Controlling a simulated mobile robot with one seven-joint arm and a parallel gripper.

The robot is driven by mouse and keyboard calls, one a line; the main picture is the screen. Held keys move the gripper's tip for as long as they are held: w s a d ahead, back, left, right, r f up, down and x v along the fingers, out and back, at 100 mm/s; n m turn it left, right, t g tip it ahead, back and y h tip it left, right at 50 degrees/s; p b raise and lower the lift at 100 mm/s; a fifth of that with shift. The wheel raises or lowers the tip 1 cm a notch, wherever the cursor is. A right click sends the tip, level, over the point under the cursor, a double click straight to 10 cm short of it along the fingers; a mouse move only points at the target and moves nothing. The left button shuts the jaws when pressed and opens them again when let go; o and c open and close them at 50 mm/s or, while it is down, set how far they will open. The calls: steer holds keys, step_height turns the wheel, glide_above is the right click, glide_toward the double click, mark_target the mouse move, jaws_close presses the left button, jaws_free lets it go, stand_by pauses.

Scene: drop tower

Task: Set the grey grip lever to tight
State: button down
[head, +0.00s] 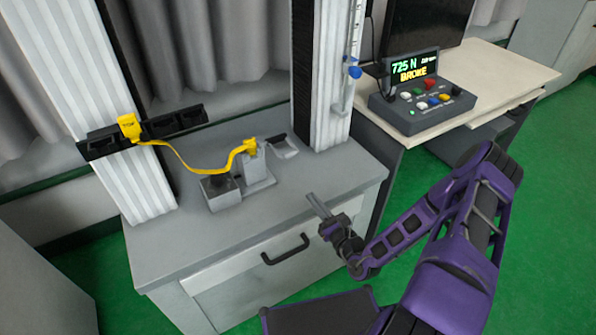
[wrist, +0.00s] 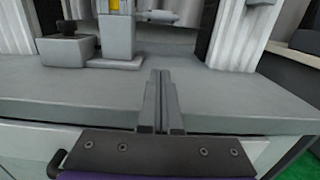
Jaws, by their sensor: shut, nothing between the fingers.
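The grey grip lever (head: 285,146) appears as a light grey handle just right of the grey grip block (head: 258,172) on the machine's bench. In the wrist view the lever (wrist: 160,17) lies roughly level, to the right of the grip block (wrist: 117,38). I cannot read any tight or loose marking. My gripper (head: 312,200) is shut and empty over the bench's front edge, to the right of and nearer than the block. Its closed fingers show in the wrist view (wrist: 161,80), pointing toward the bench and apart from the lever.
A yellow strap (head: 190,166) runs from the grip block to a dark rail (head: 160,126). A dark-topped block (head: 218,190) stands left of the grip block. White columns flank the bench (head: 190,240). A console (head: 420,100) reads "725 N BROKE". The bench's front right is clear.

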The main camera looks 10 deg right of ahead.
steer(key=b+x, duration=0.1)
steer(key=x, duration=0.9)
steer(key=shift+w+a, duration=0.1)
steer(key=shift+w, duration=0.05)
step_height(320, 180, up, 3)
steer(key=shift+f, duration=0.1)
steer(key=shift+w+r, duration=0.15)
steer(key=shift+r, duration=0.45)
steer(key=shift+r, duration=0.15)
steer(key=shift+r+p, duration=0.15)
steer(key=shift+p, duration=0.35)
